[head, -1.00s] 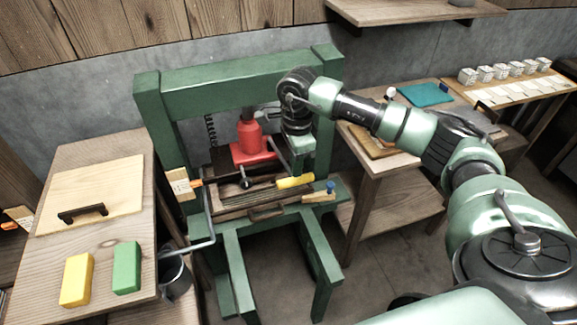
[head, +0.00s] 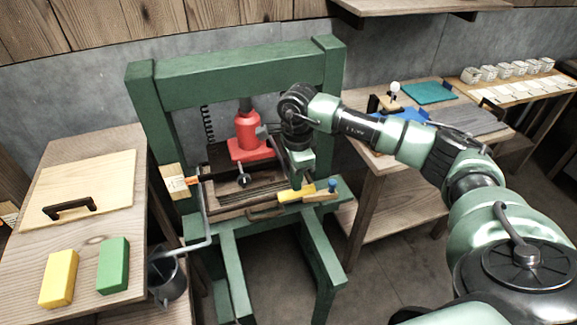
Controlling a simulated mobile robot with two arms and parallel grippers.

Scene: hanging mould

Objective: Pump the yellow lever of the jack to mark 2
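A red jack (head: 247,130) stands on a red plate inside the green press frame (head: 235,84). Its yellow lever (head: 289,196) points to the right, low in front of the right post. My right gripper (head: 303,184) points down at the yellow lever and looks to be touching it from above. Its fingers are small and partly hidden, so I cannot tell whether they are closed around the lever. A pale card with markings (head: 173,182) is on the left post, with an orange tip beside it; its marks are too small to read. My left gripper is not in view.
A blue-topped knob (head: 332,186) sits right of the lever. A left table (head: 95,240) holds a yellow block (head: 58,278), a green block (head: 113,265) and a handled board. A bucket (head: 167,278) hangs beside it. A wooden table stands to the right, under my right arm.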

